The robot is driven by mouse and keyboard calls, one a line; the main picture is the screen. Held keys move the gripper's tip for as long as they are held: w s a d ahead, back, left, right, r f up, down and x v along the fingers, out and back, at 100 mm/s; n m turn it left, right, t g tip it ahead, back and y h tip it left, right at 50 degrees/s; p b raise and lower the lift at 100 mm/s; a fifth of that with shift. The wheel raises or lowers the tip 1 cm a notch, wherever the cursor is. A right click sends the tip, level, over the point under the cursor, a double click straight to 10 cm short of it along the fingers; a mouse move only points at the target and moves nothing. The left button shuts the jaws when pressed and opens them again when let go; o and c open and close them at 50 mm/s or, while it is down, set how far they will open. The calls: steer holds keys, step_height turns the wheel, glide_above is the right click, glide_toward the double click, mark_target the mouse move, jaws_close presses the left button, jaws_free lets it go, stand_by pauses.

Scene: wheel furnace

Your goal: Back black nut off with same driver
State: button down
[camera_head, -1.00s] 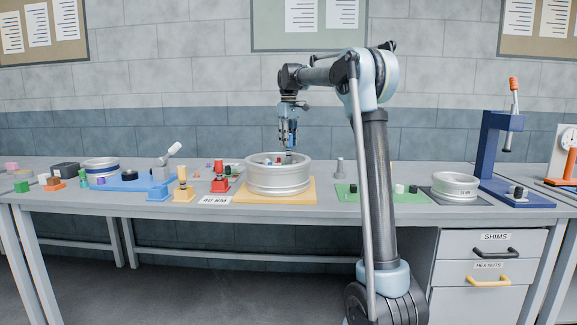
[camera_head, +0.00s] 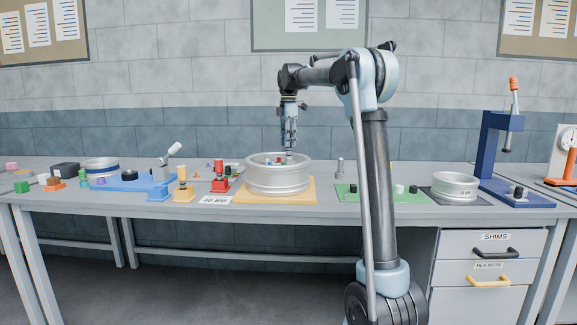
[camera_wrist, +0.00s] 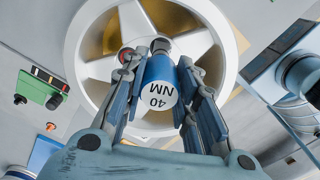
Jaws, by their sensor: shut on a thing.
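My gripper (camera_wrist: 158,92) is shut on a blue driver (camera_wrist: 160,68) whose white end reads "40 NM". The driver points down into the silver spoked wheel (camera_wrist: 88,62), and its dark socket end is near the wheel's middle. In the head view my gripper (camera_head: 289,143) is upright over the wheel (camera_head: 277,183), which lies flat on a yellow board (camera_head: 242,197). Small coloured nuts (camera_head: 268,160) show inside the rim. I cannot make out the black nut at the socket; the driver may hide it. A red piece shows beside the socket in the wrist view (camera_wrist: 125,55).
Left of the wheel stand a red holder (camera_head: 220,184), a yellow holder (camera_head: 183,193) and a blue fixture (camera_head: 130,182). Right of it are a green mat (camera_head: 375,195), a smaller wheel (camera_head: 455,185) and a blue press (camera_head: 490,150). A "20 NM" label (camera_head: 215,201) lies in front.

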steer(key=n, duration=0.3)
steer(key=shift+n, duration=0.3)
steer(key=c, duration=1.7)
jaws_free()
steer(key=shift+n, duration=0.6)
steer(key=o, duration=0.5)
